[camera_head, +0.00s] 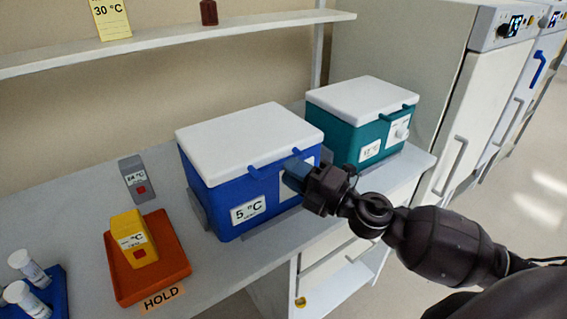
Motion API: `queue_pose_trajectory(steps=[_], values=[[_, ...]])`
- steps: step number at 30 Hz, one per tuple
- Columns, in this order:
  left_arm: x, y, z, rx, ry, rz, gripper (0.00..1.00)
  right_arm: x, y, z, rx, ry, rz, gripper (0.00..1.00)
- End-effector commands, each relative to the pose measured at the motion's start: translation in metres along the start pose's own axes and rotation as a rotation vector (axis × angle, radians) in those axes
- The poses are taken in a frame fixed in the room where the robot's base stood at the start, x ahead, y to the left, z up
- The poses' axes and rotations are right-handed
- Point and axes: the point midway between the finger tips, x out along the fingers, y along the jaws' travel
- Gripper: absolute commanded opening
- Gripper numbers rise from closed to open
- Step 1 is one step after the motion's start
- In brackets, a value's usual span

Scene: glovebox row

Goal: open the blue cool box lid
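The blue cool box (215,203) stands on the bench in the middle of the head view, with a "5 °C" label on its front. Its white lid (248,140) lies flat and closed on top. A blue handle (272,160) runs along the lid's front edge. My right gripper (296,174) is in front of the box, just below the right end of the handle, and covers part of a white panel. Its fingertips are partly hidden, so I cannot tell whether it touches the handle or how far it is open. My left gripper is not in view.
A teal cool box (350,144) with a closed white lid stands right of the blue one. A red tray (172,262) with a yellow device (133,238), a grey device (136,178) and white-capped tubes (28,268) are left. A shelf (170,43) runs above the bench.

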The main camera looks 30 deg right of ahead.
Motion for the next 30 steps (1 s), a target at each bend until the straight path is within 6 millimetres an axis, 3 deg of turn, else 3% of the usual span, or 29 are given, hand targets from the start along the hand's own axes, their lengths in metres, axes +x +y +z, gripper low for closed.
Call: queue_pose_trajectory(steps=[9, 21, 26, 30], values=[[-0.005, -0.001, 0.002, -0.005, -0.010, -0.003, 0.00, 0.026, 0.001, 0.000, 0.000, 0.000, 0.001, 0.24], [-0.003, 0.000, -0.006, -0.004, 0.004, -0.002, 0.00, 0.029, -0.001, 0.000, 0.001, 0.000, -0.001, 0.24], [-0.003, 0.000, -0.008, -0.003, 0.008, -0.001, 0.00, 0.029, 0.000, 0.000, 0.001, 0.000, -0.001, 0.00], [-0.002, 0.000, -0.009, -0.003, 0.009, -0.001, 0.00, 0.029, -0.001, 0.000, 0.001, 0.000, -0.001, 0.00]])
